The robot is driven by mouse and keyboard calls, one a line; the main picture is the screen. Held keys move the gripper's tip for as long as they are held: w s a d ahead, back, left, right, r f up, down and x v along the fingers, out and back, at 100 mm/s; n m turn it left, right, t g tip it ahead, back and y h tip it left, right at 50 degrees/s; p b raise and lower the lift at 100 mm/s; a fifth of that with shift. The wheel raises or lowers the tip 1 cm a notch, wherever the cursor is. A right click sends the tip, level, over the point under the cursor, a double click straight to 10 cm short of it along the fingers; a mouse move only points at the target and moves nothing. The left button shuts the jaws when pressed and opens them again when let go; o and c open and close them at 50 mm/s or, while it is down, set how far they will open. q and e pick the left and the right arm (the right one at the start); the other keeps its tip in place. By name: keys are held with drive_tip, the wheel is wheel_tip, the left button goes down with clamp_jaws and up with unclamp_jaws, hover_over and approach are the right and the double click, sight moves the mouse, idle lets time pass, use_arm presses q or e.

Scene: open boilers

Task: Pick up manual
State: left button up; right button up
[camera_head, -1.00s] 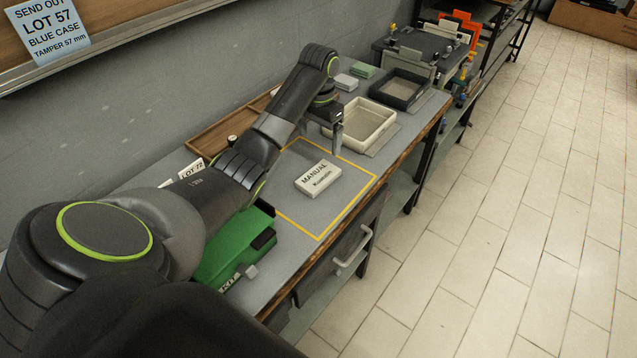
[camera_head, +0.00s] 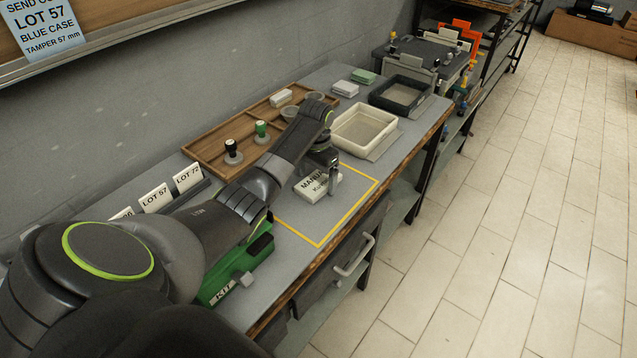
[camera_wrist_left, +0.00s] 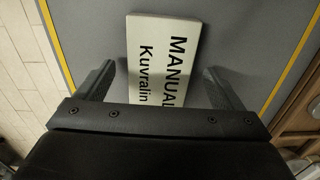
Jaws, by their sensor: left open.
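The manual (camera_head: 308,187) is a small white block with black lettering, lying flat inside a yellow outline on the grey worktop. My left gripper (camera_head: 331,178) is over it in the head view and hides part of it. In the left wrist view the manual (camera_wrist_left: 163,58) reads "MANUAL Kuvralin". It lies between the two spread fingers of my left gripper (camera_wrist_left: 160,88), with a gap at each side. The gripper is open and empty. The height of the fingers above the worktop is hard to tell. My right gripper is not in view.
A wooden tray (camera_head: 207,142) with two stampers and bowls lies along the wall. A cream bin (camera_head: 388,126) and a black bin (camera_head: 425,97) stand beyond. A green kit case (camera_head: 236,270) and lot cards (camera_head: 156,198) are near my left arm.

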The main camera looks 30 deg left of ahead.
use_arm(q)
drive_tip(key=shift+f, duration=0.45)
drive_tip(key=shift+c, duration=0.3)
